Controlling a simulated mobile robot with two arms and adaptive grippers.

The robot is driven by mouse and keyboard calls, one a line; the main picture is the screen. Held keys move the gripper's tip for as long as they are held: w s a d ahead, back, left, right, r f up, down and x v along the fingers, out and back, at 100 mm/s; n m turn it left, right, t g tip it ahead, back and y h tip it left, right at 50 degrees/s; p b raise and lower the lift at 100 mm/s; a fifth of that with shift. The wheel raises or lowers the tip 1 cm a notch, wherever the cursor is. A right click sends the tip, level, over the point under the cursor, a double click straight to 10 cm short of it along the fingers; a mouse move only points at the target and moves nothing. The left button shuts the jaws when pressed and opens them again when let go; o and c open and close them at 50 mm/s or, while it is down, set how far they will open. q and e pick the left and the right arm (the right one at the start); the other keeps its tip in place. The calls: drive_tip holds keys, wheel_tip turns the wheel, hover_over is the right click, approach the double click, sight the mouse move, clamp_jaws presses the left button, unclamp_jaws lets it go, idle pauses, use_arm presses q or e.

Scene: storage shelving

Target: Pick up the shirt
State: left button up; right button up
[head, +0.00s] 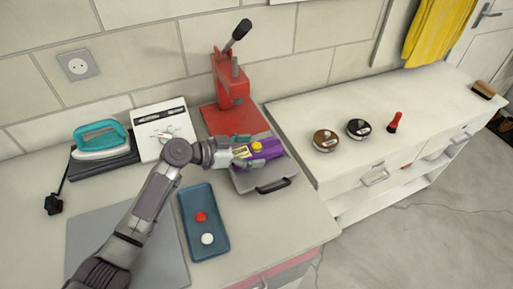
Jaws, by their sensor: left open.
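No piece of cloth can be named for certain as the shirt. A yellow cloth (434,32) hangs at the top right, far from my gripper; I cannot tell whether it is a shirt. My left gripper (241,156) is open over the counter. A purple object with a yellow round part (268,149) is right at its fingers, above a grey tray with a black handle (248,186). I cannot tell whether the fingers touch the purple object. My right gripper is not in view.
A red press (233,85) stands behind the gripper on a red base. A teal iron (101,138) and a white box (162,122) are to the left. A blue tray (196,238) holds red and white round pieces. Round tins (326,140) sit on the right cabinet.

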use_arm(q)
drive_tip(key=shift+w+d, duration=0.1)
drive_tip(key=shift+d, duration=0.05)
drive_tip(key=c, duration=1.3)
drive_tip(key=shift+r+b, duration=0.3)
drive_tip(key=shift+r, duration=0.4)
wheel_tip(320, 180, up, 3)
drive_tip(key=shift+f+b, duration=0.15)
drive_tip(key=shift+b, duration=0.2)
drive_tip(key=d+r+b, duration=0.2)
drive_tip(key=d+r, duration=0.4)
drive_tip(key=d, duration=0.5)
drive_tip(key=shift+s+d+r, duration=0.3)
drive_tip(key=shift+s+r, duration=0.1)
drive_tip(key=shift+s, duration=0.05)
